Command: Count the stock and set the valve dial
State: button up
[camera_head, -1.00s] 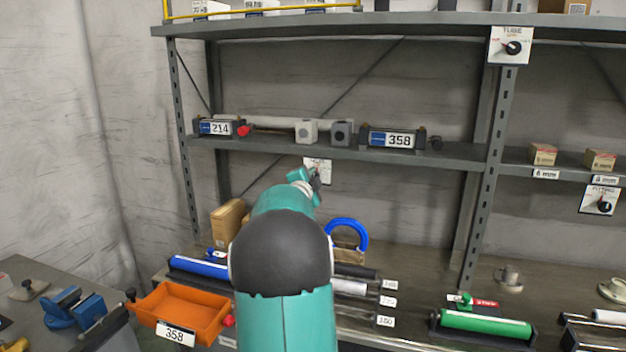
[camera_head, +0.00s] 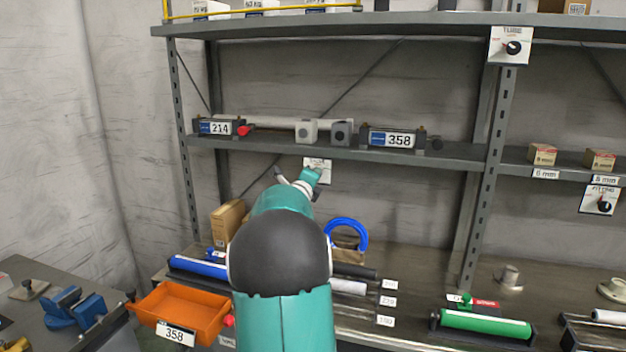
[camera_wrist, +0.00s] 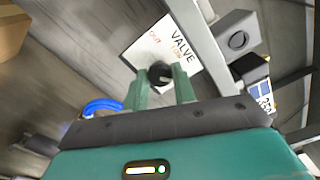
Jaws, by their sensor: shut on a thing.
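The valve dial is a black knob (camera_wrist: 159,73) on a white plate marked VALVE (camera_wrist: 165,47) in the wrist view. My gripper (camera_wrist: 160,88) is shut on the knob, one green finger on each side. In the head view the plate (camera_head: 324,165) hangs below the middle shelf, partly behind my wrist, and the knob is hidden. The dial's setting cannot be read clearly. Two dark blocks with number cards stand on the middle shelf, one reading 214 (camera_head: 220,128) and one 358 (camera_head: 398,140). An orange bin (camera_head: 160,307) below carries a card reading 358.
Pale rods and two small grey blocks (camera_head: 306,131) lie between the number blocks. A TUBE dial (camera_head: 512,47) and a FITTING dial (camera_head: 603,200) are at right. Small boxes (camera_head: 542,154) stand on the right shelf. Blue, black, white and green rollers (camera_head: 487,326) lie below.

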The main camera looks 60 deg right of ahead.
jog(key=shift+w+m, duration=0.1)
jog(key=shift+m, duration=0.8)
jog(key=shift+r, duration=0.1)
jog(key=o, duration=1)
jog(key=a, duration=0.4)
jog(key=s+a, duration=0.1)
jog(key=a, duration=0.4)
jog(key=s+a, duration=0.1)
jog(key=a, duration=0.3)
jog(key=shift+s+a, duration=0.15)
jog(key=shift+a, duration=0.15)
